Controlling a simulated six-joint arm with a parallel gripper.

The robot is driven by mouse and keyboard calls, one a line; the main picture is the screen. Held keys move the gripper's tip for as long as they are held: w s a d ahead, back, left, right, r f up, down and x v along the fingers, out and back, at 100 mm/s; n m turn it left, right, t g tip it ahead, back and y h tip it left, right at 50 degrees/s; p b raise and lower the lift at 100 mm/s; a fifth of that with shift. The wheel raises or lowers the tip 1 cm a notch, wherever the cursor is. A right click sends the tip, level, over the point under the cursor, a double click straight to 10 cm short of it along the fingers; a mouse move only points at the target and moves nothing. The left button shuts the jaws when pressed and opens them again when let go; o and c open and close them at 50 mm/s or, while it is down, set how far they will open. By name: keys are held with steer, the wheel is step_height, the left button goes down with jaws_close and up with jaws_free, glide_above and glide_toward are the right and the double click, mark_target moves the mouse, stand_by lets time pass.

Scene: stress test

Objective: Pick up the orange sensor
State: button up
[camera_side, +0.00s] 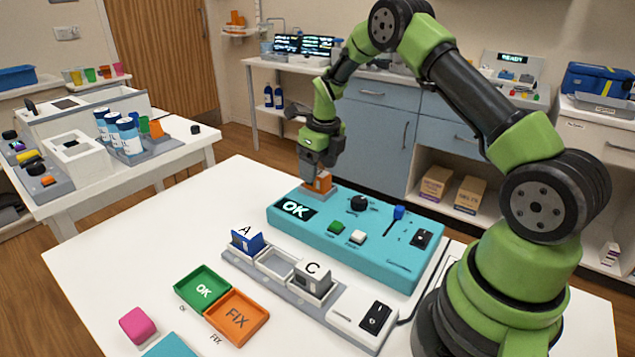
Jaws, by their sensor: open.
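The orange sensor (319,184) sits at the back left edge of the teal test box, right below my gripper. My gripper (318,172) points down over it, with its fingers at the sensor's top. The jaws are open, and the fingers hide part of the sensor. I cannot tell from this view whether they touch it. The teal test box (385,262) carries a lit "OK" display (296,208) near the sensor.
The box top has a black knob (358,204), a blue lever (399,212) and buttons. In front are a grey rack (240,262) with blocks A (247,241) and C (312,279), a green OK tray (180,291), an orange FIX tray (262,314) and a pink cube (137,325).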

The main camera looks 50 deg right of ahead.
step_height(320, 180, down, 2)
steer(key=shift+w+f, duration=0.1)
steer(key=shift+w, duration=0.05)
steer(key=c, duration=1.1)
steer(key=shift+o, duration=0.2)
